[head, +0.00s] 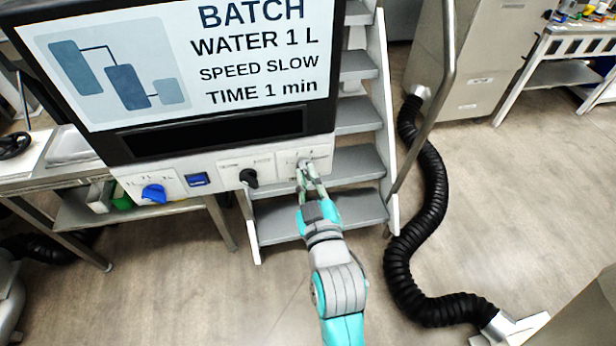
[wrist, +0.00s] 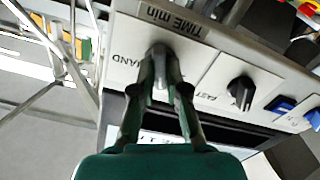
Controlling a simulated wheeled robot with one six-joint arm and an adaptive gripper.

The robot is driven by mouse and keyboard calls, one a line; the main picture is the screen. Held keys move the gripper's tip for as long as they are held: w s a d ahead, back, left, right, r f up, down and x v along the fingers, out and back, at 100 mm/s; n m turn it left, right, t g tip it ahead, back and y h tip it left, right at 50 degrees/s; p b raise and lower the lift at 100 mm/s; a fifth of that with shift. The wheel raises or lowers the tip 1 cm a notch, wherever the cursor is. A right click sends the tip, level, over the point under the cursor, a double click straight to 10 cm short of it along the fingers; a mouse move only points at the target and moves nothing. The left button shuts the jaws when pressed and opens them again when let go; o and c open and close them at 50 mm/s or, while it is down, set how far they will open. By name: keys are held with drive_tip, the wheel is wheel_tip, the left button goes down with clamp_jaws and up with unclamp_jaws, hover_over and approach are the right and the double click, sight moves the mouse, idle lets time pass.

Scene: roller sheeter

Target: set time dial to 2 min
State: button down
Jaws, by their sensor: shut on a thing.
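The time dial is a small grey knob (wrist: 158,49) on a white plate under the label "TIME min" in the wrist view. In the head view it sits at the right end of the control strip below the screen, mostly hidden by my fingers. My gripper (head: 307,171) reaches up to the strip, and its two fingers are closed on the knob from both sides. In the wrist view the gripper (wrist: 159,70) covers much of the dial's plate, so the pointer and most scale marks are hidden. The screen (head: 200,60) reads "TIME 1 min", with "WATER 1 L" and "SPEED SLOW".
Left of the time dial are a black speed knob (head: 249,177), a blue rocker switch (head: 197,180) and a blue knob (head: 153,193). Grey steps (head: 357,160) stand behind the panel. A black hose (head: 437,220) lies on the floor at right. Open floor lies between.

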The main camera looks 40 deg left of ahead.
drive_tip(key=c, duration=1.2)
unclamp_jaws()
drive_tip(key=v, duration=1.2)
